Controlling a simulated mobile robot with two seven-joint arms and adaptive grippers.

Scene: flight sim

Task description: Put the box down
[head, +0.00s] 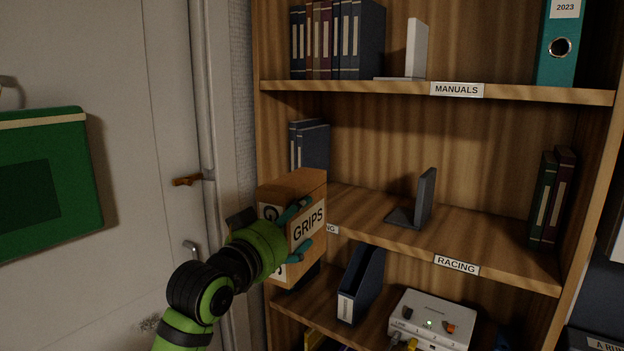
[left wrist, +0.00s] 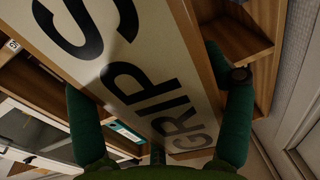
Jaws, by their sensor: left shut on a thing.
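A brown cardboard box (head: 308,189) with a white label reading GRIPS is held in front of the left side of the shelf unit in the head view. My left gripper (head: 300,226) is shut on it, with its teal fingers against the box. In the left wrist view the box (left wrist: 140,70) fills the middle, between the two green fingers. In the head view it hides part of the middle shelf's left end. I cannot tell whether it touches the shelf. My right gripper is in neither view.
The middle shelf (head: 480,240), labelled RACING, has bare room around a dark bookend (head: 426,200). Dark books (head: 309,146) stand at its left, more books (head: 551,197) at its right. Below are a blue file holder (head: 360,284) and a white device (head: 432,318). A door (head: 150,130) is left.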

